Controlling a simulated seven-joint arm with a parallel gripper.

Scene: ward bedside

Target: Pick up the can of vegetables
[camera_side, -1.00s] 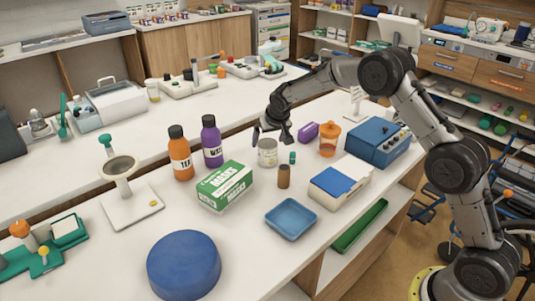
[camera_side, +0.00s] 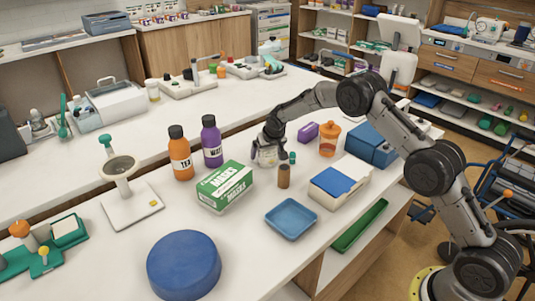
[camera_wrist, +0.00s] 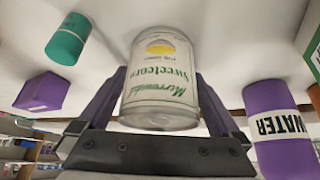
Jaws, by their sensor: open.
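The can of vegetables (camera_wrist: 160,82) has a pale label reading "Sweetcorn" with a yellow picture. In the wrist view it sits between the two fingers of my gripper (camera_wrist: 160,105), which are open with one on each side of it. In the side view the can (camera_side: 267,158) stands on the white counter, and my gripper (camera_side: 268,148) is lowered around it, hiding its upper part. Whether the fingers touch the can cannot be told.
Close by stand a purple bottle (camera_side: 212,145), an orange bottle (camera_side: 180,158), a green masks box (camera_side: 225,187), a brown cylinder (camera_side: 284,177), a small teal cylinder (camera_side: 292,157) and a purple block (camera_side: 308,131). A blue tray (camera_side: 291,219) lies in front, with bare counter around it.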

